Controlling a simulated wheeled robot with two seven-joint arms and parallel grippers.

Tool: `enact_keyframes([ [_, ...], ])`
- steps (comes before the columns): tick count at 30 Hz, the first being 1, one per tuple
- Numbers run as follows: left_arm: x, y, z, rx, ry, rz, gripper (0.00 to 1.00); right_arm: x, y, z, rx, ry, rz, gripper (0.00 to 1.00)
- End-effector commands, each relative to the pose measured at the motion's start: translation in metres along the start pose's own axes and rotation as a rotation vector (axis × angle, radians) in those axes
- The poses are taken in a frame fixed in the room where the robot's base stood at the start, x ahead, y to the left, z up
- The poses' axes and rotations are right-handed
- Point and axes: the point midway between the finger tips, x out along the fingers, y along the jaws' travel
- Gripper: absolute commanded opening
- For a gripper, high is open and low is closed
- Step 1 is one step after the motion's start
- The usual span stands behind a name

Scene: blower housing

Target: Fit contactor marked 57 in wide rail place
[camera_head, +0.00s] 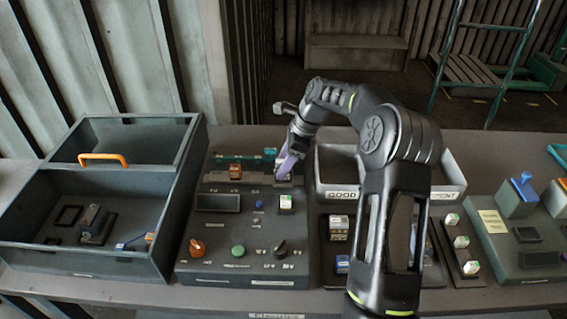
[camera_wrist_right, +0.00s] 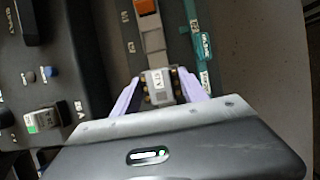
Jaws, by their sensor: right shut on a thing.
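My right gripper (camera_head: 286,166) has its purple fingers down at the right part of the panel's upper rail. In the right wrist view the right gripper (camera_wrist_right: 162,92) is shut on a grey contactor (camera_wrist_right: 158,86) with a white label and brass-coloured terminals. The label is turned and too small to read surely. The contactor is in line with the grey rail (camera_wrist_right: 153,40); whether it is fully seated I cannot tell. In the head view the fingers mostly hide it. My left gripper is not in view.
An orange block (camera_head: 235,172) stands on the same rail, left of the gripper. A teal strip (camera_wrist_right: 200,45) runs behind it. The control panel (camera_head: 225,245) carries knobs and a white-green block (camera_head: 286,203). A grey tray (camera_head: 150,262) stands left, a white bin (camera_head: 335,165) right.

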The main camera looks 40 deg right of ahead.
Motion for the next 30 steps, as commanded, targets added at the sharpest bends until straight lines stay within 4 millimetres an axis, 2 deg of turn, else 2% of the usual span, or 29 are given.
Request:
enact_keyframes([
  [20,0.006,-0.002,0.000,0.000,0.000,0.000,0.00,0.013,0.000,-0.005,0.000,-0.001,-0.001,0.15],
  [21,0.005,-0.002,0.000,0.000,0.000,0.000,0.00,0.012,0.000,-0.005,0.000,-0.001,-0.001,0.53],
  [30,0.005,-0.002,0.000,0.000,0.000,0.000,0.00,0.012,0.000,-0.005,0.000,0.000,0.000,0.76],
])
